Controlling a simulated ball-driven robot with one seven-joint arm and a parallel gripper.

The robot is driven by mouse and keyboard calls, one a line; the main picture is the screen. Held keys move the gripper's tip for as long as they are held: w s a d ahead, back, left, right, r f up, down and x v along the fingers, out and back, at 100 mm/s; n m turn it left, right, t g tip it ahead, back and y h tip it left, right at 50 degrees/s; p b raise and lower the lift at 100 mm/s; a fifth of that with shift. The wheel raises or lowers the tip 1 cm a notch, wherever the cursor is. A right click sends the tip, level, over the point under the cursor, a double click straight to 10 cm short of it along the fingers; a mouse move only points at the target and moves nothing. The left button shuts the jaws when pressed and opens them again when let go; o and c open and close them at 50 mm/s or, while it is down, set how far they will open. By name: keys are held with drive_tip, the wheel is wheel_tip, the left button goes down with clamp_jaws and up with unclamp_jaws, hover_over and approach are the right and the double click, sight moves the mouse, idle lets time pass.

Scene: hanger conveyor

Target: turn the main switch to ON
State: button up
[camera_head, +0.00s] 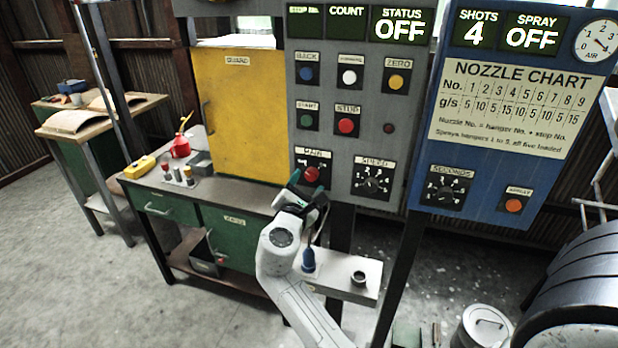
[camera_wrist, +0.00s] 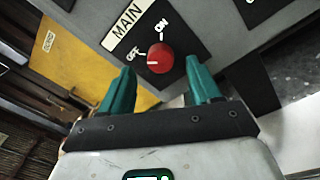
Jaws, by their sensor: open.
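The main switch is a red round knob (camera_wrist: 160,57) on a dark plate labelled MAIN, with OFF at its left and ON at its upper right in the wrist view. A pale mark on the knob lies on its left side, toward OFF. In the head view the knob (camera_head: 311,174) sits low on the grey panel (camera_head: 345,118), whose STATUS display (camera_head: 402,24) reads OFF. My gripper (camera_wrist: 160,72) is open, with its teal fingers on either side of the knob in the wrist view; contact cannot be told. In the head view my gripper (camera_head: 304,190) is just below the switch.
The SPEED dial (camera_head: 372,181) is right of the switch, with several buttons above. A yellow guard (camera_head: 240,112) stands to the left. A small shelf (camera_head: 345,275) holding a blue item (camera_head: 308,260) is below. A blue panel (camera_head: 500,120) is at right.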

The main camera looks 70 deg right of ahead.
sight(311, 176)
drive_tip(key=shift+w+d, duration=0.2)
drive_tip(key=shift+d, duration=1.35)
drive_tip(key=c, duration=1)
